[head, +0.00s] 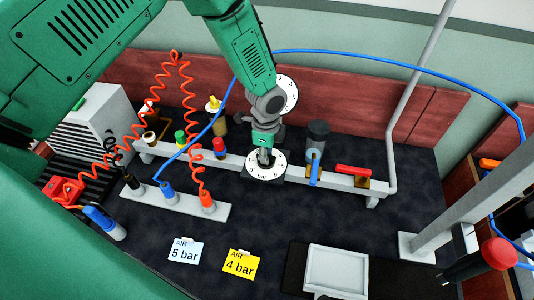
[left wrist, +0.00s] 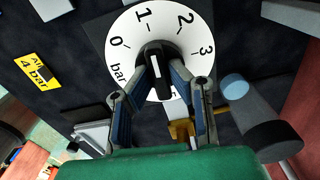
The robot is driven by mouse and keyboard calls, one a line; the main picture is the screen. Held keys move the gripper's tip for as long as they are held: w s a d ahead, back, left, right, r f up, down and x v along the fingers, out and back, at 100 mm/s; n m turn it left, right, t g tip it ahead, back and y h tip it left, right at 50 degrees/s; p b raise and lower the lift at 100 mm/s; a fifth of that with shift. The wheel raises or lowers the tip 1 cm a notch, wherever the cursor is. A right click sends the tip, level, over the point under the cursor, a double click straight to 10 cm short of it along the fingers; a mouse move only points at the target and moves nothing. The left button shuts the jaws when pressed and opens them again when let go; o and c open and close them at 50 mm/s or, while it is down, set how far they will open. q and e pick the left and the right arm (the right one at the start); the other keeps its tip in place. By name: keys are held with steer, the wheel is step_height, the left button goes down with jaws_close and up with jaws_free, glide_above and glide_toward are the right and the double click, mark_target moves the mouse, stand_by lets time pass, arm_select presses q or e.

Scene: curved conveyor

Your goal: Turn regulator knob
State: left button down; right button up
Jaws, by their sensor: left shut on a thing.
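The regulator knob (left wrist: 154,68) is a black grip with a white pointer line at the centre of a white dial. The dial (left wrist: 120,38) is marked with numbers and "bar" in the left wrist view; it also shows in the head view (head: 265,173). My left gripper (left wrist: 154,62) is shut on the knob, a fingertip on each side of it. In the head view the left gripper (head: 265,158) comes down onto the dial from above and hides the knob. My right gripper cannot be made out.
A red-handled valve (head: 352,170) and a blue-handled valve (head: 315,170) are right of the dial. A grey tray (head: 311,267) stands front right.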

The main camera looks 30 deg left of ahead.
arm_select(q)
steer(key=m, duration=0.4)
steer(key=shift+w+r+m, duration=0.1)
steer(key=shift+w+m, duration=0.1)
steer(key=shift+m, duration=1.7)
steer(key=c, duration=1.6)
jaws_free()
steer(key=shift+w, duration=0.1)
steer(key=shift+o, duration=0.3)
steer(key=shift+a, duration=0.1)
step_height(320, 180, up, 12)
